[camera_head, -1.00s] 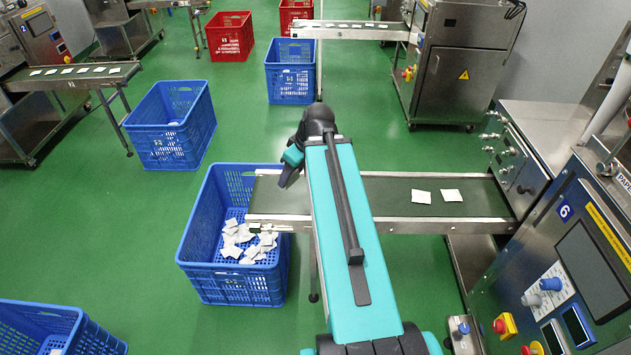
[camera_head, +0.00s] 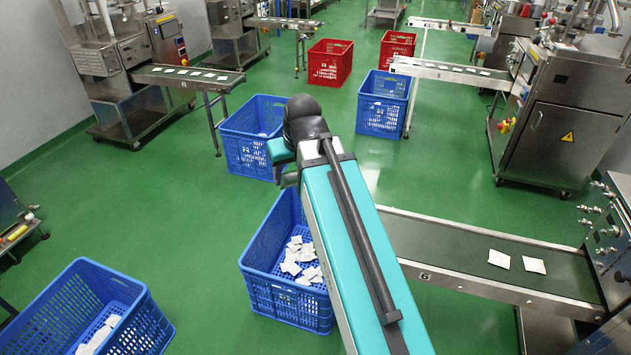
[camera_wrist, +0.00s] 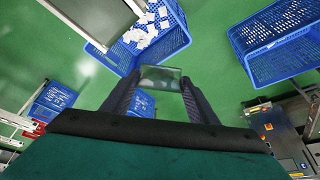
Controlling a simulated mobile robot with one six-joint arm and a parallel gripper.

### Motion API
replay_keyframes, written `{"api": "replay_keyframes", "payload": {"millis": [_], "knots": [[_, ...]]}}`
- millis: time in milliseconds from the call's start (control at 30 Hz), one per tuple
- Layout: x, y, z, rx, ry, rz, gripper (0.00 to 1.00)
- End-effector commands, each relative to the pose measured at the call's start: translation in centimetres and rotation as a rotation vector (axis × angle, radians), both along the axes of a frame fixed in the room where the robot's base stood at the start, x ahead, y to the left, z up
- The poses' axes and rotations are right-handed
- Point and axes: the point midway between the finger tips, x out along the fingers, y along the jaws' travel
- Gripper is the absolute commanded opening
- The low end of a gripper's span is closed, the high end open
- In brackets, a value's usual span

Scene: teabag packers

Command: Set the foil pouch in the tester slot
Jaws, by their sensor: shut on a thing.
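In the wrist view my gripper (camera_wrist: 160,92) is shut on the foil pouch (camera_wrist: 161,78), a small shiny sheet held between the two dark fingertips. The pouch is in the air above the green floor, with a blue crate below and beyond it. In the head view my teal arm reaches forward; the fingers and the pouch cannot be made out there. I cannot make out the tester slot in either view.
A blue crate (camera_head: 258,283) with white teabags stands under the end of a conveyor (camera_head: 450,243) carrying two white packets. Another blue crate (camera_head: 150,322) is at lower left. More crates and packing machines stand farther back. Green floor is open between the crates at left.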

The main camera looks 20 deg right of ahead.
Motion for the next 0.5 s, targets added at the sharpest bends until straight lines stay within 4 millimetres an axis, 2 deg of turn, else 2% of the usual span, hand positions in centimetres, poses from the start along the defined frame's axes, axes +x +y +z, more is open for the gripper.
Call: {"api": "replay_keyframes", "payload": {"millis": [33, 200, 500], "knots": [[0.2, 1.1, 0.6, -0.001, -0.001, -0.005, 0.30], [0.3, 3.2, 1.8, 0.000, 0.000, -0.030, 0.30], [0.3, 3.8, 2.2, 0.000, 0.001, -0.041, 0.30]]}}
